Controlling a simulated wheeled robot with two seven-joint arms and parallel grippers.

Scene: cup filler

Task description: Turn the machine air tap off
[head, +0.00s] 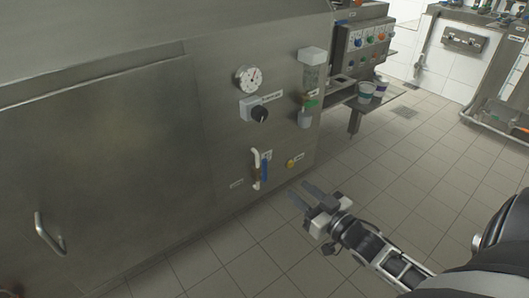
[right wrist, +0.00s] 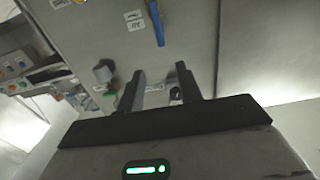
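A tap with a blue lever (head: 264,170) sits low on the front of the steel machine (head: 220,100), beside a white pipe (head: 256,168). The lever points roughly up and down, in line with the pipe. I take it for the air tap; its label is too small to read. The blue lever (right wrist: 156,23) also shows at the top of the right wrist view. My right gripper (head: 303,194) is open and empty, to the lower right of the lever and apart from it. Its two fingers (right wrist: 160,70) show a clear gap in the right wrist view. My left gripper is out of view.
Above the tap are a black knob (head: 260,114), a round gauge (head: 248,79) and a clear filter unit (head: 312,70). A yellow button (head: 290,163) is right of the lever. Cups (head: 366,92) stand on a side shelf. The tiled floor (head: 390,170) at right is clear.

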